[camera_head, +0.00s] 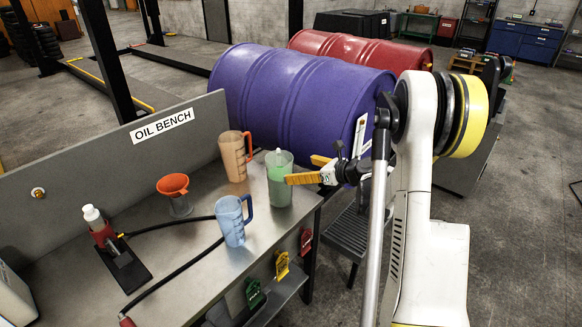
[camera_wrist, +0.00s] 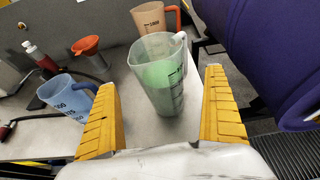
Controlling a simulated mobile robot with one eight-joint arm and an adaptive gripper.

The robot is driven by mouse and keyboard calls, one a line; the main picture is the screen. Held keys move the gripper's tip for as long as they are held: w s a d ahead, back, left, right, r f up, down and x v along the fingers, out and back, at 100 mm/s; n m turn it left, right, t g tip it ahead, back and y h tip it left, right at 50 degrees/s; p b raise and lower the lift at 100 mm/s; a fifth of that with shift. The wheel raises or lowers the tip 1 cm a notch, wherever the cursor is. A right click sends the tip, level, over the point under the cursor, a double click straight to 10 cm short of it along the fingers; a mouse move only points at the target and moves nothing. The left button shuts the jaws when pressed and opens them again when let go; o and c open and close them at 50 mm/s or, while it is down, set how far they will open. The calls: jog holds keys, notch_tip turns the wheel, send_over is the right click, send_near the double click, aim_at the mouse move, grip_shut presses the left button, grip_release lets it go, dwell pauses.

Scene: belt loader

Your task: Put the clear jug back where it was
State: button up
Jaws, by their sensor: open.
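The clear jug (camera_head: 280,184) holds green liquid and stands upright near the right end of the oil bench (camera_head: 180,262). In the wrist view the jug (camera_wrist: 160,84) is ahead of my gripper (camera_wrist: 168,110), between the lines of its two yellow fingers. My gripper (camera_head: 306,170) is open, with its fingertips close to the jug. I cannot tell whether a finger touches it. An orange-tinted jug (camera_head: 236,158) stands behind it, and a blue jug (camera_head: 231,222) stands in front to the left.
An orange funnel (camera_head: 173,185) and a red-and-white bottle (camera_head: 97,222) stand further left, with a black hose (camera_head: 190,268) across the bench. A purple drum (camera_head: 295,97) and a red drum (camera_head: 355,50) lie behind the bench.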

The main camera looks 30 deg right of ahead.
jog(key=shift+s+a+r, duration=0.1)
jog(key=shift+s+r, duration=0.15)
jog(key=shift+s, duration=0.05)
jog(key=s+a+r+n+g, duration=0.1)
jog(key=s+a+r+n, duration=0.2)
jog(key=a+n, duration=0.25)
jog(key=s+a+r+n+g+h, duration=0.1)
jog(key=s+a+r+n+g, duration=0.15)
jog(key=s+a+n, duration=0.35)
jog(key=s+a+r+n+g, duration=0.1)
jog(key=a+r+n, duration=0.3)
jog(key=a, duration=0.3)
jog(key=s+a+n+h, duration=0.1)
jog(key=s+a+n, duration=0.2)
jog(key=s+n, duration=0.5)
jog(key=s+a+n+g+h, duration=0.1)
jog(key=s+a+n+h, duration=0.1)
jog(key=s+n, duration=0.6)
jog(key=s+a, duration=0.1)
jog(key=s, duration=0.2)
jog(key=shift+r+h, duration=0.2)
jog(key=shift+h, duration=0.1)
jog(key=shift+s+n, duration=0.1)
jog(key=shift+n, duration=0.15)
jog(key=shift+f+b, duration=0.75)
